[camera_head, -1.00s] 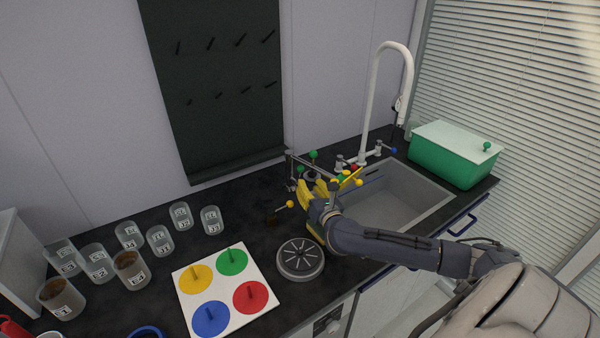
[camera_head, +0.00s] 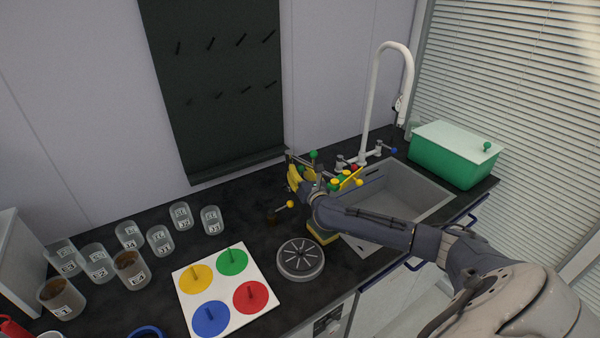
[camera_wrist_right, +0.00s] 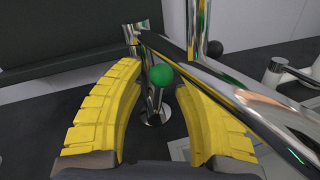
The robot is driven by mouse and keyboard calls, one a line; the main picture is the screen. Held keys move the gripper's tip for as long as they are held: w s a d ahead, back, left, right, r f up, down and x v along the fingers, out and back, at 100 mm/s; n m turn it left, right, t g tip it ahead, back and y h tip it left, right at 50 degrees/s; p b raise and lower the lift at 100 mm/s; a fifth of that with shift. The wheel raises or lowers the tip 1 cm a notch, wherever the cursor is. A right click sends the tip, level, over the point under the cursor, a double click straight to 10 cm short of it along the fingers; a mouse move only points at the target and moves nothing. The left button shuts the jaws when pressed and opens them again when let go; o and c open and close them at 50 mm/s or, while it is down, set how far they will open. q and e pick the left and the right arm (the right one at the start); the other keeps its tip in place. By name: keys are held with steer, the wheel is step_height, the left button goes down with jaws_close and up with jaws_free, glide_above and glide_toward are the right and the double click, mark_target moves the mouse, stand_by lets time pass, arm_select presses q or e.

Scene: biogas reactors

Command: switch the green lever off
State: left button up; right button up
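A green ball-tipped lever (camera_wrist_right: 161,77) on a chrome post shows in the right wrist view. My right gripper (camera_wrist_right: 160,90) has its two yellow fingers apart, one on each side of the lever, and I cannot tell whether they touch it. In the head view, the right gripper (camera_head: 296,177) is among the metal taps left of the sink, and hides part of them. Another green ball (camera_head: 314,155) stands above the gripper there. My left gripper is not in view.
A chrome bar (camera_wrist_right: 225,85) runs diagonally close beside the right finger. The sink (camera_head: 410,190) and green box (camera_head: 450,158) are to the right. A round grey disc (camera_head: 300,260) lies in front.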

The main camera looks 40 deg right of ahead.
steer(key=shift+o, duration=0.2)
jaws_close()
steer(key=shift+a+n+t, duration=0.15)
steer(key=shift+a+n, duration=0.2)
steer(key=shift+n, duration=0.35)
steer(key=shift+a+n+t, duration=0.15)
steer(key=shift+a+n, duration=0.15)
steer(key=shift+n, duration=0.4)
steer(key=shift+c, duration=0.2)
jaws_free()
steer(key=shift+v, duration=6)
steer(key=shift+a+r, duration=0.1)
